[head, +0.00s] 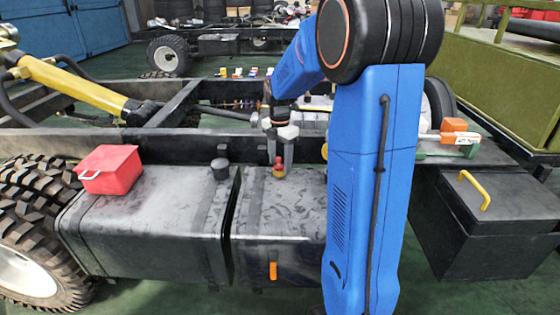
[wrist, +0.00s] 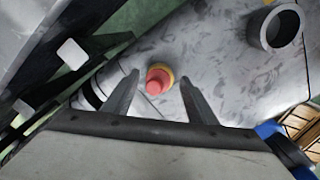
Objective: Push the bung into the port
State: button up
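The bung (wrist: 155,82) is small and red. In the wrist view it stands in or on a yellow ring, likely the port (wrist: 166,72), on top of a grey tank. In the head view the red bung (head: 279,161) and its yellow base (head: 279,173) show on the right-hand tank. I cannot tell how deep the bung sits. My gripper (head: 280,160) is over the tank, pointing down. In the wrist view my gripper (wrist: 160,77) is open, with the bung showing between its two fingers and a gap on each side.
The black chassis rail (head: 180,143) runs behind the tanks. A black box (head: 487,222) is at right.

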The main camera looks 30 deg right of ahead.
aim_at(280, 158)
notch_tip(280, 158, up, 17)
jog(key=shift+r, duration=0.2)
dwell(0.6)
dwell(0.4)
